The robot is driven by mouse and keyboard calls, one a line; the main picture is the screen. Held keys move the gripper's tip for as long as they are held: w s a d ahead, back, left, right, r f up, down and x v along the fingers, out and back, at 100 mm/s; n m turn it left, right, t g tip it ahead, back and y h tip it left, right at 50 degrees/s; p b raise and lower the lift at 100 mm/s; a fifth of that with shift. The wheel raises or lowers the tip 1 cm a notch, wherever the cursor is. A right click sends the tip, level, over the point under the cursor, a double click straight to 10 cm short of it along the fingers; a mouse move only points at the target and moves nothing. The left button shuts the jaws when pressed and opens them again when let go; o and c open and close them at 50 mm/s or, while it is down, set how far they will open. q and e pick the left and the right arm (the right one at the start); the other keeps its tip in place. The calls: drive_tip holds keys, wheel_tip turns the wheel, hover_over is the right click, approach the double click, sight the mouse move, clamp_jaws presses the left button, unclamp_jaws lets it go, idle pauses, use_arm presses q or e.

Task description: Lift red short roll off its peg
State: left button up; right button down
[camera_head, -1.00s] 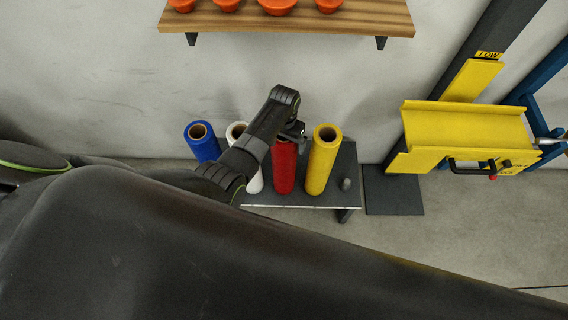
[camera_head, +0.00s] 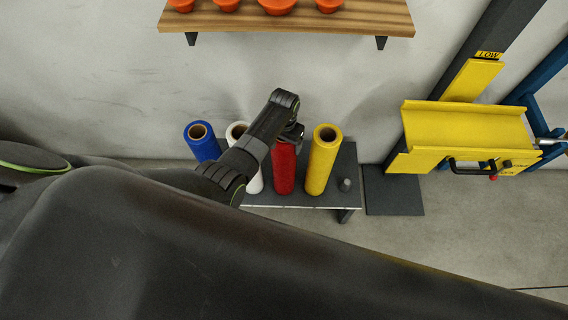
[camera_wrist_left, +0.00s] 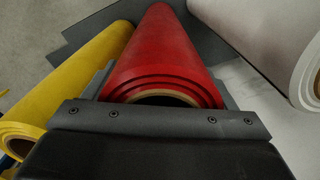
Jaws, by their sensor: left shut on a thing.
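The red roll (camera_head: 284,170) stands upright on the dark low stand (camera_head: 325,199), between the white roll (camera_head: 256,182) and the yellow roll (camera_head: 322,160). My left gripper (camera_head: 290,134) is at the top of the red roll in the head view and hides its upper end. In the left wrist view the red roll (camera_wrist_left: 160,55) lies between the jaws of the left gripper (camera_wrist_left: 162,100), which are shut on it. Part of its cardboard core shows at the near end. Whether its lower end is clear of the peg is hidden. My right gripper is not in view.
A blue roll (camera_head: 202,142) stands at the left of the row. A bare peg (camera_head: 345,185) sits at the stand's right end. A yellow cradle (camera_head: 468,126) is at the right, and a wooden shelf (camera_head: 350,20) with orange bowls hangs above.

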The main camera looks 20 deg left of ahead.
use_arm(q)
drive_tip(key=shift+c, duration=1.1)
drive_tip(key=shift+w+r, duration=0.15)
drive_tip(key=shift+w, duration=0.05)
drive_tip(key=shift+c, duration=0.3)
drive_tip(key=shift+r, duration=0.1)
wheel_tip(320, 180, up, 10)
drive_tip(key=p, duration=0.2)
drive_tip(key=shift+r+p, duration=0.15)
drive_tip(key=shift+p, duration=0.15)
